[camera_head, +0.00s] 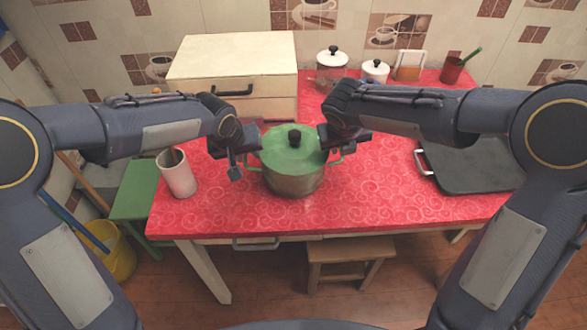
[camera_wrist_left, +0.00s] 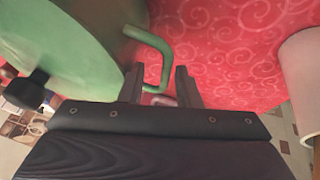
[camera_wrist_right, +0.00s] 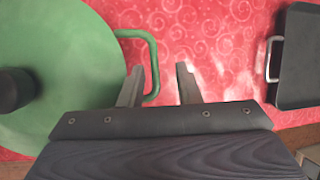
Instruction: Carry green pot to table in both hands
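The green pot (camera_head: 290,176) with its green lid and black knob stands on the red-clothed counter (camera_head: 330,210). My left gripper (camera_head: 235,168) is open at the pot's left handle. In the left wrist view, the left handle's outer bar (camera_wrist_left: 163,62) shows between the open fingers (camera_wrist_left: 160,82). My right gripper (camera_head: 333,152) is at the right handle, partly hidden by its own wrist. In the right wrist view, its fingers (camera_wrist_right: 160,84) are open, with the right handle's bar (camera_wrist_right: 153,62) between them, nearer the left finger. Contact with either handle cannot be told.
A white cup (camera_head: 177,173) stands left of the pot. A dark tray (camera_head: 470,167) lies to the right. A cream box (camera_head: 235,70) and lidded jars (camera_head: 332,70) stand behind. A green bench (camera_head: 135,190), a yellow bucket (camera_head: 117,255) and a wooden stool (camera_head: 348,252) are below.

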